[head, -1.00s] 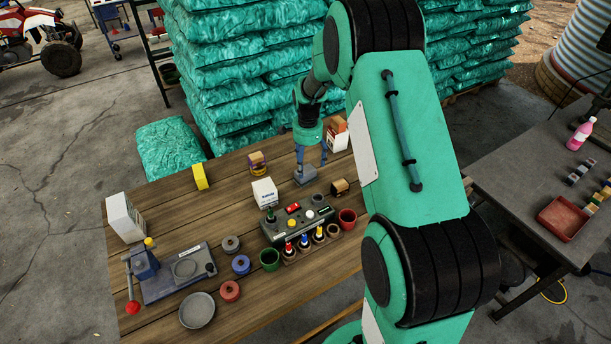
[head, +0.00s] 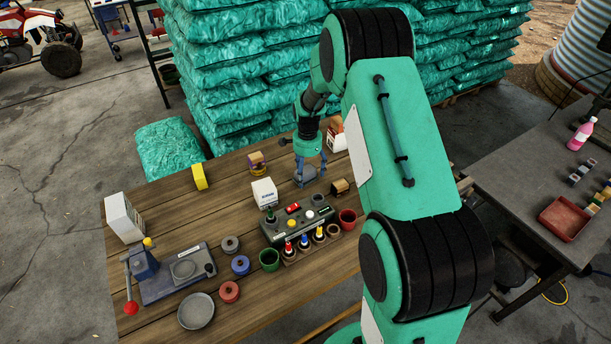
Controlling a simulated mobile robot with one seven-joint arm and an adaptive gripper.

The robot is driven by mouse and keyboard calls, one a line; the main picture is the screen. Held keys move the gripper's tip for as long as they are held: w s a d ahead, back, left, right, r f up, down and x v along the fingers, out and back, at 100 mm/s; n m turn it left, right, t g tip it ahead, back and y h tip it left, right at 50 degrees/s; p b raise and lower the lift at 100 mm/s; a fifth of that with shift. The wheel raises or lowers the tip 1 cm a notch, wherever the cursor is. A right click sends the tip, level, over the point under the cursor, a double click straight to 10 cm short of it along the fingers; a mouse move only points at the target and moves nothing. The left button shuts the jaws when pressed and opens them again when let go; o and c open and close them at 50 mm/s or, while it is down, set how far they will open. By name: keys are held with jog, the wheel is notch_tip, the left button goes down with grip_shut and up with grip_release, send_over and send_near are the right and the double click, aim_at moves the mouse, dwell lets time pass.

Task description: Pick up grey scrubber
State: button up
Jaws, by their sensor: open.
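The grey scrubber (head: 307,175) lies on the wooden table toward its far side, behind the control box. My gripper (head: 311,172) points down over it, with its blue fingers open and low on either side of the scrubber. The fingers partly hide the scrubber. I cannot tell whether they touch it.

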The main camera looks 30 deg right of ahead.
aim_at(307, 171)
jog(key=shift+c, duration=0.3)
jog(key=c, duration=1.2)
jog(key=shift+r, duration=0.1)
jog(key=shift+c, duration=0.2)
notch_tip(307, 171, up, 10)
jog(key=shift+f+p, duration=0.1)
jog(key=shift+p, duration=0.5)
